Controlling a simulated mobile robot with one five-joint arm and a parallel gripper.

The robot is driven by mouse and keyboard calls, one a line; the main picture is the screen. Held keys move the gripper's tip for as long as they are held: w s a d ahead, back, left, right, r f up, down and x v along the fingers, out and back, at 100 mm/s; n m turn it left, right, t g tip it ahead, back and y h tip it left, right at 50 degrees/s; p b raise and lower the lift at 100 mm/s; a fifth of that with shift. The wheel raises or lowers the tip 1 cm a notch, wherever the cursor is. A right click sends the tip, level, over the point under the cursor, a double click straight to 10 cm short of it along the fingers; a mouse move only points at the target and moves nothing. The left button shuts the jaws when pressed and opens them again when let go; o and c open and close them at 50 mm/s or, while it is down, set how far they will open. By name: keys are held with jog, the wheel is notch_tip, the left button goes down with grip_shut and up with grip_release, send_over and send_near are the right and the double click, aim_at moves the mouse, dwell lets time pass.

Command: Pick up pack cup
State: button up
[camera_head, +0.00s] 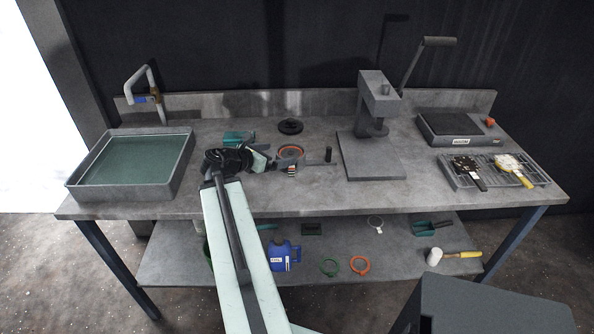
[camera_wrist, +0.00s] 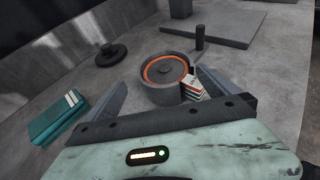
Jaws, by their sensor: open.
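The likely pack cup is a round grey cup (camera_wrist: 158,95) with an orange ring and a dark centre, upright on the bench in the wrist view. It also shows, partly hidden by my gripper, in the head view (camera_head: 290,152). My gripper (camera_wrist: 162,80) is open, with one finger on each side of the cup. The fingers point toward it; I cannot tell whether they touch it. A small white and red striped block (camera_wrist: 194,88) is at the cup's right side, near the right finger.
A black disc (camera_head: 290,126) lies behind the cup. A teal item (camera_wrist: 58,118) lies left of my gripper. A short dark post (camera_wrist: 199,38) stands right of the cup. The lever press (camera_head: 372,150) is farther right, and a water-filled basin (camera_head: 128,195) is far left.

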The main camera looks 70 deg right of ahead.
aim_at(291, 152)
jog(key=shift+s+d, duration=0.2)
jog(key=shift+s, duration=0.15)
jog(key=shift+b+x, duration=0.45)
jog(key=shift+x, duration=0.5)
jog(key=b+x, duration=0.2)
jog(key=x, duration=0.4)
jog(key=shift+a+f, duration=0.15)
jog(key=shift+a, duration=0.1)
jog(key=shift+c, duration=0.7)
jog(key=c, duration=1.3)
jog(key=shift+o, duration=0.2)
jog(key=shift+w, duration=0.1)
notch_tip(291, 152, up, 10)
jog(key=p, duration=1)
